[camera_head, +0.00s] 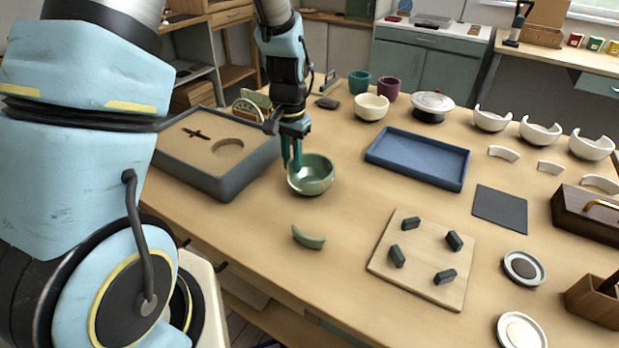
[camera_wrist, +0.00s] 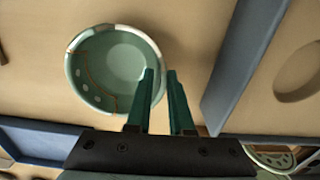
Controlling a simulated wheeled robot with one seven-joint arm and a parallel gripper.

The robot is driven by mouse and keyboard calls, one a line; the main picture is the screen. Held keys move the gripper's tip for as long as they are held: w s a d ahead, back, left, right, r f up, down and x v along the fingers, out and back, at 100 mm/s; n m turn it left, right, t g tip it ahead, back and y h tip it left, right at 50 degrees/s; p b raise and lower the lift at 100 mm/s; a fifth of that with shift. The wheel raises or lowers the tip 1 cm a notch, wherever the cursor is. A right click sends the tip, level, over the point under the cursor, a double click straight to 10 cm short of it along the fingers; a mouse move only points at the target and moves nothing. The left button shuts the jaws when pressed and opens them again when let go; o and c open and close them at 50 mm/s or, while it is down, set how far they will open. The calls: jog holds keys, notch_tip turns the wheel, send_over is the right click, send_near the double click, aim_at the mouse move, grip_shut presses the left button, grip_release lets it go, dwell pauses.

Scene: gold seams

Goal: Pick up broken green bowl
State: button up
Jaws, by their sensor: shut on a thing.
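The green bowl (camera_head: 314,181) is upright at the middle of the table's near-left half, beside the grey foam-lined case. In the wrist view the bowl (camera_wrist: 85,75) shows a pale inside with thin brown seam lines and light patches on its rim. My gripper (camera_head: 291,166) reaches down at the bowl's left wall. In the wrist view my gripper (camera_wrist: 160,73) has one teal finger inside the bowl and the other outside, shut on its wall. I cannot tell whether the bowl touches the table. A loose green shard (camera_head: 308,238) lies nearer the table's front edge.
The grey case (camera_head: 222,187) stands close on the left, with a small green rack behind it. A blue tray (camera_head: 418,149), a wooden board with dark blocks (camera_head: 421,268) and a dark mat (camera_head: 499,208) lie to the right. Cups and broken white bowls stand farther back.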

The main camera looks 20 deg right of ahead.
grip_shut()
